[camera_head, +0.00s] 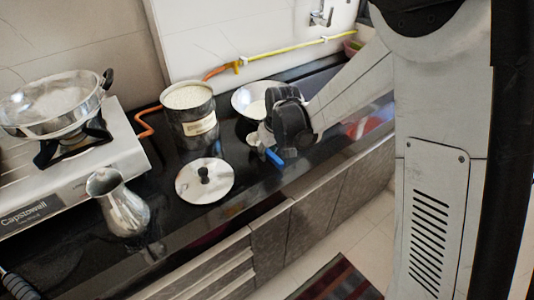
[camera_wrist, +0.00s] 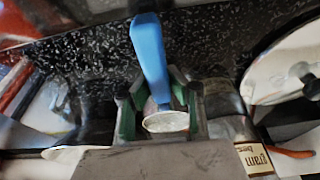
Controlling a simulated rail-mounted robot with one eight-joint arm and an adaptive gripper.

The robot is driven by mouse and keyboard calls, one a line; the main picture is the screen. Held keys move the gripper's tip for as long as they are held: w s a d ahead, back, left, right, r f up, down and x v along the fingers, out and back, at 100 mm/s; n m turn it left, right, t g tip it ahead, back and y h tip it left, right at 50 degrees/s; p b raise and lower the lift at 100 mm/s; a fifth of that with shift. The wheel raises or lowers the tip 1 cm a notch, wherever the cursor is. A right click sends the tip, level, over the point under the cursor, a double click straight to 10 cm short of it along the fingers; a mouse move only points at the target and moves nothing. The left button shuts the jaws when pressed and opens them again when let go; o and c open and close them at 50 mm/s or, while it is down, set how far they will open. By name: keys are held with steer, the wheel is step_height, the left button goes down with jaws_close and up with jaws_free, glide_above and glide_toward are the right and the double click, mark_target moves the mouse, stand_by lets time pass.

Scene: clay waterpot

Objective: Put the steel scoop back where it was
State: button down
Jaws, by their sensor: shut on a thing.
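The steel scoop has a blue handle (camera_wrist: 149,50) and a small round metal cup (camera_wrist: 167,121). In the wrist view, the green-padded fingers of my gripper (camera_wrist: 160,105) are shut on the scoop near where the handle meets the cup. The handle points away from the gripper, toward the top of that picture. In the head view, my gripper (camera_head: 263,137) is over the black counter, just right of the labelled canister, with the blue handle (camera_head: 274,157) showing below it. The gripper hides part of the scoop. I cannot tell whether the scoop touches the counter.
The open canister (camera_head: 188,128) holds pale contents. The stove (camera_head: 105,160) carries a pan (camera_head: 52,124). The counter's front edge is close.

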steer(key=shift+f+b, duration=0.3)
steer(key=shift+f, duration=0.1)
steer(key=shift+s+f+b, duration=0.15)
steer(key=shift+s+b, duration=0.05)
steer(key=shift+b, duration=0.15)
steer(key=c, duration=1.7)
jaws_free()
steer(key=shift+w+f, duration=0.1)
steer(key=shift+f, duration=0.1)
steer(key=shift+r, duration=0.15)
